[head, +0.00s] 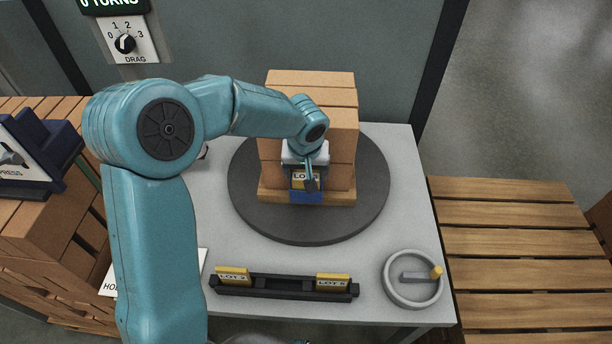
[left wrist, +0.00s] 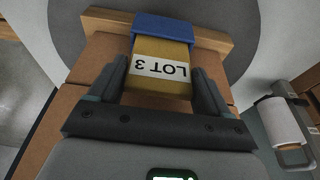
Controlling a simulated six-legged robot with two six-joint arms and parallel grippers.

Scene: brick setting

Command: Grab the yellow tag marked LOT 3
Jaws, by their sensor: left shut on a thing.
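The yellow tag marked LOT 3 (left wrist: 160,72) shows close up in the left wrist view, its white label upside down. One end sits in a blue holder (left wrist: 180,28). In the head view the tag (head: 300,181) is partly hidden by my gripper, above the blue holder (head: 306,197), at the front of a brick stack (head: 312,90). My left gripper (head: 309,178) is shut on the tag, with one finger on each side in the left wrist view (left wrist: 160,90). My right gripper is not in view.
The bricks stand on a dark round turntable (head: 255,210) on a grey table (head: 412,215). A handwheel (head: 391,292) is at front right. Bricks are stacked left; a slatted wooden surface (head: 520,245) lies right.

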